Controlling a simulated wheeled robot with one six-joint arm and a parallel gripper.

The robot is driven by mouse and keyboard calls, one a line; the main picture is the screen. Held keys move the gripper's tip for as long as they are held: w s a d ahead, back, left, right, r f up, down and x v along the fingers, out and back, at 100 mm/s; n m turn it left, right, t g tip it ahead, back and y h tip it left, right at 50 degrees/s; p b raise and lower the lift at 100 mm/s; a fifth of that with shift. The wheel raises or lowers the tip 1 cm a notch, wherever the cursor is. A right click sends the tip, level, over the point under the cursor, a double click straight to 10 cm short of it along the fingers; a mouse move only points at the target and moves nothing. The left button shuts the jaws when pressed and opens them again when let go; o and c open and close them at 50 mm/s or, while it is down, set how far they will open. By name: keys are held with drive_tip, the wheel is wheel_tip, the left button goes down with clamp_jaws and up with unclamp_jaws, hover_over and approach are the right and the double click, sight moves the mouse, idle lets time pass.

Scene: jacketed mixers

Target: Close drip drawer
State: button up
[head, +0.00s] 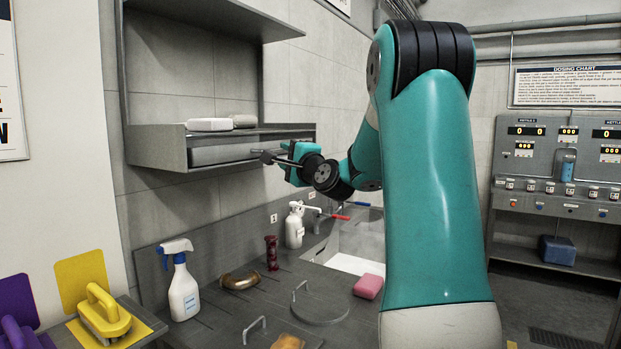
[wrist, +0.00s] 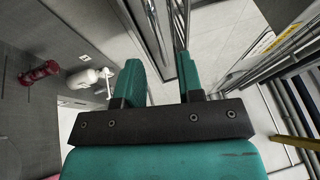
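A grey metal drawer-like box (head: 225,150) sits in the wall shelf in the head view; I take it to be the drip drawer, but how far it stands out is hard to tell. My gripper (head: 284,157) is at the shelf's right end, close to a small dark part (head: 266,157) that may be a handle. In the wrist view, my gripper's (wrist: 161,75) two teal fingers are spread apart. Grey metal edges (wrist: 158,40) show between and beyond them; I cannot tell whether the fingers touch them. My arm hides the area to the right.
Below, the counter (head: 225,318) holds a spray bottle (head: 183,290), a brass elbow (head: 240,281), a red fitting (head: 272,252), a white bottle (head: 294,228) and a pink sponge (head: 368,286). Control panels (head: 560,165) stand at the right.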

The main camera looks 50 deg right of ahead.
drive_tip(key=b+v, duration=0.4)
drive_tip(key=v, duration=0.7)
drive_tip(key=shift+s+a, duration=0.15)
drive_tip(key=shift+s, duration=0.2)
drive_tip(key=w+a+f+n+g+y, duration=0.1)
drive_tip(key=w+a+f+n+y, duration=0.25)
drive_tip(key=a, duration=0.35)
drive_tip(key=w+a+f+n+g+y, duration=0.1)
drive_tip(key=w+a+f+n+y, duration=0.1)
drive_tip(key=a+n+y, duration=0.3)
drive_tip(key=s+a+f+n+g+y, duration=0.15)
drive_tip(key=a+f+n+g, duration=0.3)
drive_tip(key=a, duration=0.45)
drive_tip(key=s+a+f+n+g+y, duration=0.1)
drive_tip(key=a+f+n+g+y, duration=0.3)
drive_tip(key=a, duration=0.6)
drive_tip(key=s+a+f+n+g+h, duration=0.1)
drive_tip(key=s+a+f+n+g, duration=0.3)
drive_tip(key=s+n, duration=0.2)
drive_tip(key=s+a+f+n+g+h, duration=0.2)
drive_tip(key=s+a+f+n+g, duration=0.2)
drive_tip(key=s, duration=0.7)
drive_tip(key=a+n, duration=0.1)
drive_tip(key=n, duration=0.1)
drive_tip(key=shift+s+n+h, duration=0.3)
drive_tip(key=shift+n, duration=0.1)
drive_tip(key=shift+a+g, duration=0.15)
drive_tip(key=shift+g, duration=0.1)
